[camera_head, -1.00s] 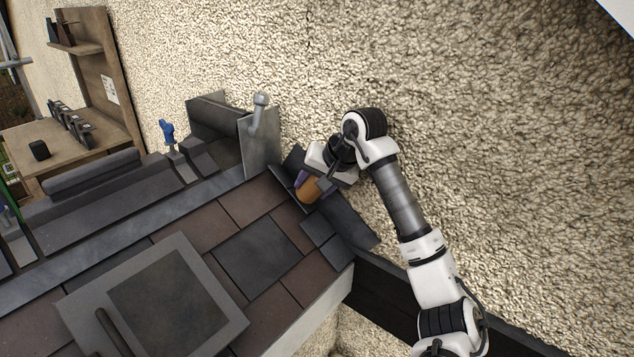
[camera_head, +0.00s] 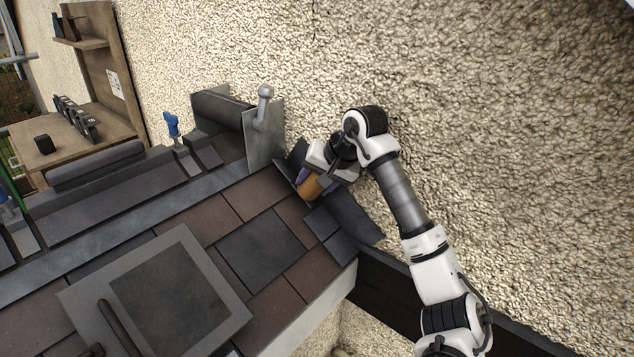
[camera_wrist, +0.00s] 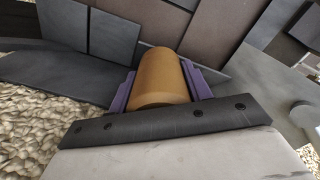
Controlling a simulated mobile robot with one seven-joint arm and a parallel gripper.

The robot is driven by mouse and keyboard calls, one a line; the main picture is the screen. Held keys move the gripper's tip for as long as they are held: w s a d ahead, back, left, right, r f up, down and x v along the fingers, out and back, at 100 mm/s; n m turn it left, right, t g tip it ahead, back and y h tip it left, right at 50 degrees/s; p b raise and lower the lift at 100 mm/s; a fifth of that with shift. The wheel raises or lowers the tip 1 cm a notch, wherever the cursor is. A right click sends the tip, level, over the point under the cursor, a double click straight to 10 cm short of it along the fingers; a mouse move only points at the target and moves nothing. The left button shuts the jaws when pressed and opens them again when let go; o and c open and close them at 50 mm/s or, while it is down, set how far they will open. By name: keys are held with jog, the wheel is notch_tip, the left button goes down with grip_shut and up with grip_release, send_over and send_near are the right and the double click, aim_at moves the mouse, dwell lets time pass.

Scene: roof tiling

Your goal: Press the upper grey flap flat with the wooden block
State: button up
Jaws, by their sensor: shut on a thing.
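My gripper (camera_head: 309,183) is shut on the wooden block (camera_head: 310,188), an orange-brown rounded piece. In the wrist view the block (camera_wrist: 160,77) sits between the purple fingers. The block is low over the roof edge by the wall, at the upper grey flap (camera_head: 293,158). That dark flap shows only partly, beside and behind my gripper, and looks tilted up against the wall. I cannot tell whether the block touches it. The lower grey flap (camera_head: 355,218) lies below, along the wall; it also shows in the wrist view (camera_wrist: 55,73).
Brown and grey tiles (camera_head: 262,247) cover the slope. A metal flashing with a knobbed post (camera_head: 264,125) stands close to the left of my gripper. A framed roof window (camera_head: 165,300) lies lower left. The rough wall (camera_head: 480,130) rises right beside my arm.

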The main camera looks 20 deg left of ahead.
jog(key=shift+a+f, duration=0.15)
jog(key=shift+f, duration=0.1)
jog(key=shift+w+a+f+b, duration=0.1)
jog(key=shift+a+f+b, duration=0.05)
jog(key=shift+f+b, duration=0.15)
jog(key=shift+b+x, duration=0.8)
jog(key=shift+x, duration=0.5)
jog(key=shift+r, duration=0.1)
jog(key=shift+p+v, duration=0.9)
jog(key=shift+v, duration=3.1)
